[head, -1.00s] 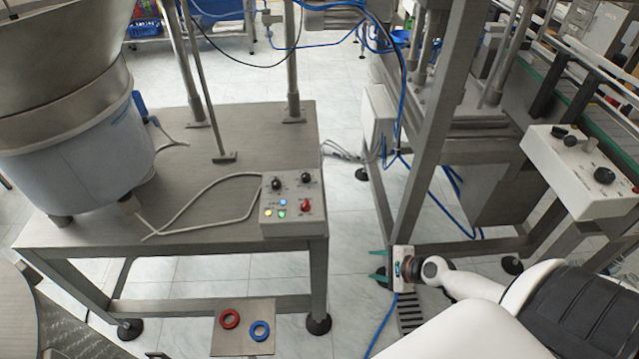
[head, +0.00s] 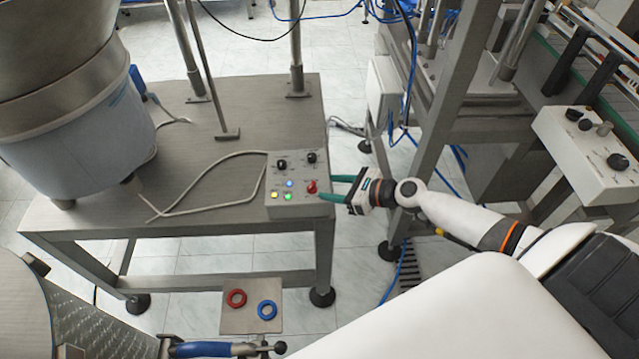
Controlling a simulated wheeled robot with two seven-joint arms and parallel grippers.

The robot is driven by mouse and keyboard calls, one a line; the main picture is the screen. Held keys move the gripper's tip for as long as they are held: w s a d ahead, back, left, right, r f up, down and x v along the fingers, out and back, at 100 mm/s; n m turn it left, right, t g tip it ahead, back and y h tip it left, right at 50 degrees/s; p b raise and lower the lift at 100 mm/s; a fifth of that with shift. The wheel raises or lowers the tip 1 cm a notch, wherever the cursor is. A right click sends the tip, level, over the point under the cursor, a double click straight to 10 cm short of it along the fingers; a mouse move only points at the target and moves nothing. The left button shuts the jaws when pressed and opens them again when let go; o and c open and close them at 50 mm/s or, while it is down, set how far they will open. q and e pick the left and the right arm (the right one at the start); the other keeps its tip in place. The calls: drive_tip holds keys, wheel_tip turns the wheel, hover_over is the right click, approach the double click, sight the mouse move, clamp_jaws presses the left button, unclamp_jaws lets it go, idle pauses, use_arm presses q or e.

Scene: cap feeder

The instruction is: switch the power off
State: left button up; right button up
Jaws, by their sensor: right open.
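A small grey control box (head: 300,211) sits at the right front corner of the steel table. Its top carries two black knobs, a red knob (head: 311,187) at the right, and small blue, yellow and green lights, which look lit. Which of these is the power switch I cannot read from the lettering. My right gripper (head: 336,187) is open, with green fingers pointing left at the box's right side, close to the red knob. Whether a fingertip touches the box I cannot tell. My left gripper is not in view.
A large feeder bowl (head: 75,130) stands on the left of the steel table (head: 235,100). A grey cable runs to the box. A white control box (head: 590,155) with knobs is at the right. A red ring (head: 236,298) and a blue ring (head: 267,310) lie on a low plate.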

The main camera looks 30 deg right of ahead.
sight(314, 186)
drive_tip(key=shift+x, duration=2.3)
